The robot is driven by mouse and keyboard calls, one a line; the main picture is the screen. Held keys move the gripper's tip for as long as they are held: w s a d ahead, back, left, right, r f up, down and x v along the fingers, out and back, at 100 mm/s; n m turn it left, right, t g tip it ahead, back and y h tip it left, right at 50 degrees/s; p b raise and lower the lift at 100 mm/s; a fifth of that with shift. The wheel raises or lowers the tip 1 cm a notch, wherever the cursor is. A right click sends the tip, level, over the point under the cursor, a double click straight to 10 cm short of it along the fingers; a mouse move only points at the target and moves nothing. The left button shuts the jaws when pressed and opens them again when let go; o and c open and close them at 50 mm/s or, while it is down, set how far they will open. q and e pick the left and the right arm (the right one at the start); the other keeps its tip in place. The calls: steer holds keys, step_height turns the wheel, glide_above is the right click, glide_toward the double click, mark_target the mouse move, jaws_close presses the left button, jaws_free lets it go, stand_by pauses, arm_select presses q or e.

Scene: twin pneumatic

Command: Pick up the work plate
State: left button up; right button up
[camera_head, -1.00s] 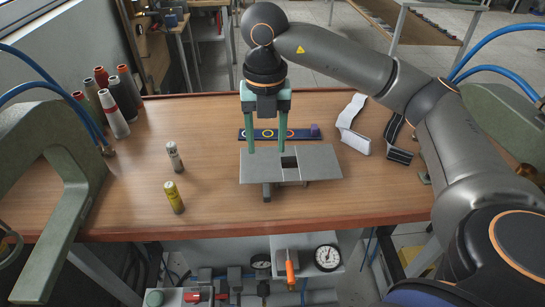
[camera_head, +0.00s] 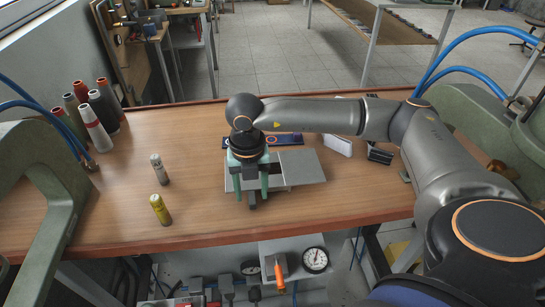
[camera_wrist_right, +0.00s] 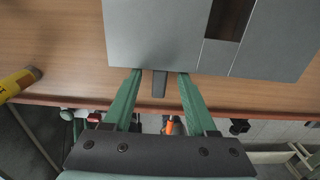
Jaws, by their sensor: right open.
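The work plate (camera_head: 303,167) is a flat grey metal plate on the wooden bench. The wrist view shows the plate (camera_wrist_right: 155,35) with a dark rectangular opening and a short tab (camera_wrist_right: 160,84) at its near edge. My right gripper (camera_head: 252,193) is open above the plate's near side, pointing down, and hides part of the plate in the head view. In the wrist view its green fingers (camera_wrist_right: 160,74) lie on either side of the tab, with visible gaps. Whether the fingertips are level with the tab I cannot tell. My left gripper is not in view.
A dark strip with rings (camera_head: 285,140) lies behind the plate. Green machine frames (camera_head: 60,160) flank the bench. A gauge (camera_head: 315,260) sits below the front edge.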

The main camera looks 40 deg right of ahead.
jaws_close()
stand_by(0.5)
